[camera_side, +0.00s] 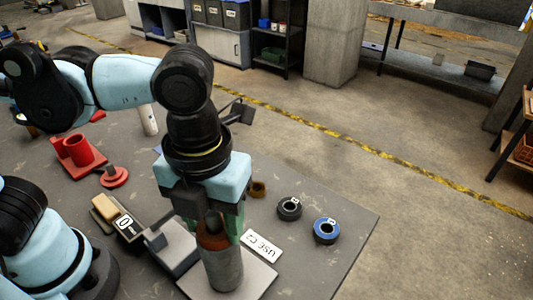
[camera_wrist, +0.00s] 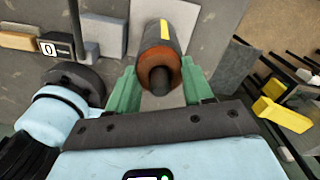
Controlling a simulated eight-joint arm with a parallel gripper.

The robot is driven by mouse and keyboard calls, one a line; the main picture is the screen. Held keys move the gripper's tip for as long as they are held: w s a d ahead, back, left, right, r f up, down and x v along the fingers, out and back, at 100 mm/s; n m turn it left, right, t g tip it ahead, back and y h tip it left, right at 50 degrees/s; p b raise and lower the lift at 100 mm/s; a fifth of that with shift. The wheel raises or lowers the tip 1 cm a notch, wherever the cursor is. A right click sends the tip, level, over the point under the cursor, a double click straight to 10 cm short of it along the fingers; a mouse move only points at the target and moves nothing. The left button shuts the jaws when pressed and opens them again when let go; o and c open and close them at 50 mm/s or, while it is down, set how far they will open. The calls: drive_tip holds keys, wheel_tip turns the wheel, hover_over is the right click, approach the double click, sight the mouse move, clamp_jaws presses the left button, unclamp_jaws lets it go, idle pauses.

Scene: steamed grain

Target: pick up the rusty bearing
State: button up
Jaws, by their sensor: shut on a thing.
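The rusty bearing appears as a rust-brown band (camera_side: 212,237) around the top of an upright grey cylinder (camera_side: 224,268), with a dark stub at its centre. In the wrist view the rusty bearing (camera_wrist: 155,60) shows between the green fingers, with the dark stub (camera_wrist: 160,80) in front and a yellow stripe on the grey cylinder (camera_wrist: 163,32). My gripper (camera_side: 217,230) points down and is shut on the rusty bearing from both sides. The cylinder's base is at the pale plate (camera_side: 258,280); I cannot tell whether it touches it.
A "USE C2" sign (camera_side: 262,246), a black ring (camera_side: 289,208), a blue ring (camera_side: 327,230) and a small brown ring (camera_side: 258,189) lie to the right. A grey block (camera_side: 172,250) stands close left. Red parts (camera_side: 78,152) are farther left. The table's right corner is clear.

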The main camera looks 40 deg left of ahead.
drive_tip(key=shift+c, duration=0.8)
drive_tip(key=shift+r, duration=0.15)
drive_tip(key=shift+r, duration=4.85)
